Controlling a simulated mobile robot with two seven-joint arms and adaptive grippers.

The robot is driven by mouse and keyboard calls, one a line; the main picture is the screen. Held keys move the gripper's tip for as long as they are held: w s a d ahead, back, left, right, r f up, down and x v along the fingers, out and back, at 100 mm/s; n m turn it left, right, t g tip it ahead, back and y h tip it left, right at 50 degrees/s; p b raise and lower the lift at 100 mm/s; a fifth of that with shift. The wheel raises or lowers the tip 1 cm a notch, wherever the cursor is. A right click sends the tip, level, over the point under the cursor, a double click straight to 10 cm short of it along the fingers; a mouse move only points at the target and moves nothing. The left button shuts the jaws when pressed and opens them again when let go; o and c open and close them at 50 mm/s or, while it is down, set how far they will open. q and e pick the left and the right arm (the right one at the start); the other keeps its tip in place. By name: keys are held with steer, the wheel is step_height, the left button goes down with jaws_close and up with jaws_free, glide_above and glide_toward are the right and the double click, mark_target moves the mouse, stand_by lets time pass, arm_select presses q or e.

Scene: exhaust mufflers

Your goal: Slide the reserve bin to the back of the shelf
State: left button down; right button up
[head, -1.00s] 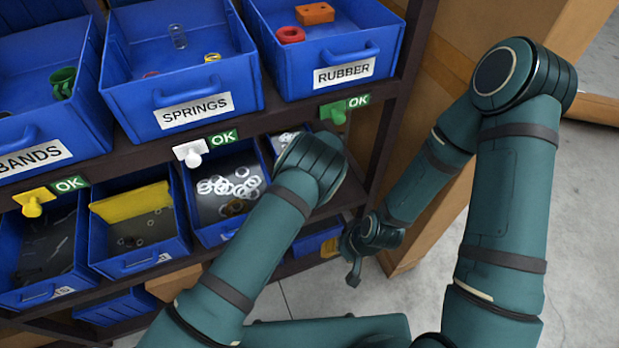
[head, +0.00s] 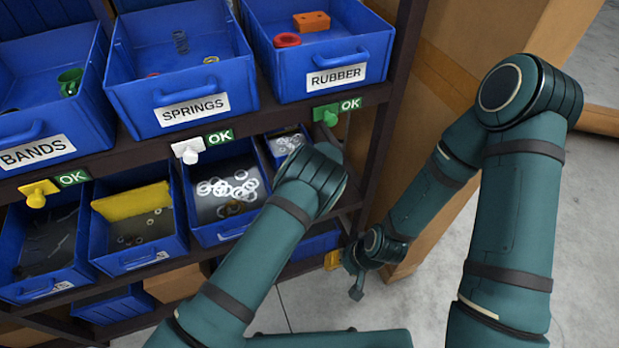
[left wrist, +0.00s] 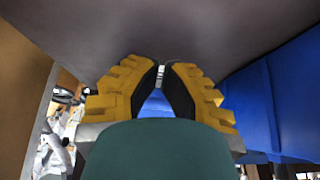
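A small blue bin (head: 287,143) with pale parts stands on the middle shelf, right of the bin of white rings. My left arm partly covers it, and no label on it can be read, so I cannot tell if it is the reserve bin. My left gripper is hidden behind its arm in the head view. In the left wrist view, its yellow-backed fingers (left wrist: 163,72) are together at the tips, under a dark shelf underside, with blue surfaces beyond and to the right. My right gripper (head: 356,286) hangs low beside the rack, apart from the bins; its fingers are unclear.
Large bins marked BANDS (head: 50,110), SPRINGS (head: 150,75) and RUBBER (head: 290,75) fill the upper shelf. The ring bin (head: 222,232) stands on the middle shelf. Dark rack posts and a cardboard box (head: 440,100) bound the right side.

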arm_select(q)
steer(key=p+v, duration=0.2)
steer(key=v, duration=0.8)
arm_select(e)
steer(key=shift+s+r, duration=0.2)
steer(key=shift+r, duration=0.4)
steer(key=shift+s+r, duration=0.2)
steer(key=shift+r, duration=0.4)
arm_select(q)
steer(key=shift+s, duration=0.15)
